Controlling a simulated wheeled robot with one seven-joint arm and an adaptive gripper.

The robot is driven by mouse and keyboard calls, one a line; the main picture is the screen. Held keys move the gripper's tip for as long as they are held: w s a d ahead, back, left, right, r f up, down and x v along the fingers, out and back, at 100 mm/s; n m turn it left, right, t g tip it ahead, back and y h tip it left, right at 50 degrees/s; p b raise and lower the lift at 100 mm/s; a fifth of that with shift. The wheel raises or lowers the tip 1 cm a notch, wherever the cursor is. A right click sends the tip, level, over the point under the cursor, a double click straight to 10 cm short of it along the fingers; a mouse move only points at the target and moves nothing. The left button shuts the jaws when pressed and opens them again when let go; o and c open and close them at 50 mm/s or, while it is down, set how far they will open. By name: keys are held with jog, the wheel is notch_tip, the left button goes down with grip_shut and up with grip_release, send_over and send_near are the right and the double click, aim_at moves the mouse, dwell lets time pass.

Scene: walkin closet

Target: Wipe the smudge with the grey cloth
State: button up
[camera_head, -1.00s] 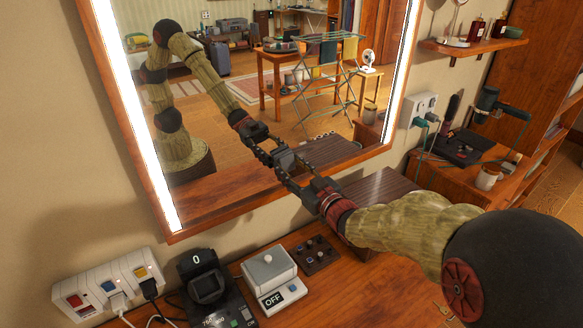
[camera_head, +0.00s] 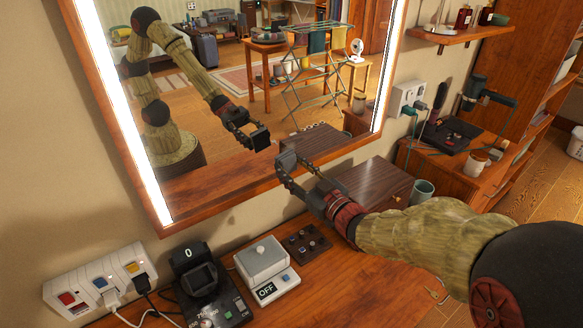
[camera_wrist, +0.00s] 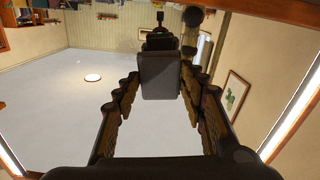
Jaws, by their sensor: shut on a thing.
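My gripper (camera_head: 293,170) is shut on the grey cloth (camera_head: 286,160), which looks like a small dark grey pad at the fingertips. It is held in front of the lower part of the mirror (camera_head: 225,165), with a gap between the cloth and its reflection. The wrist view shows the cloth (camera_wrist: 158,76) between the two finger linkages, with the mirrored gripper beyond it. I cannot clearly make out the smudge on the glass; a faint roundish patch (camera_wrist: 126,39) shows in the wrist view, but I cannot tell what it is.
A brown box (camera_head: 374,178) and a cup (camera_head: 422,190) stand right. A shelf (camera_head: 445,36) is above.

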jog(key=shift+s+d, duration=0.1)
jog(key=shift+v, duration=1.35)
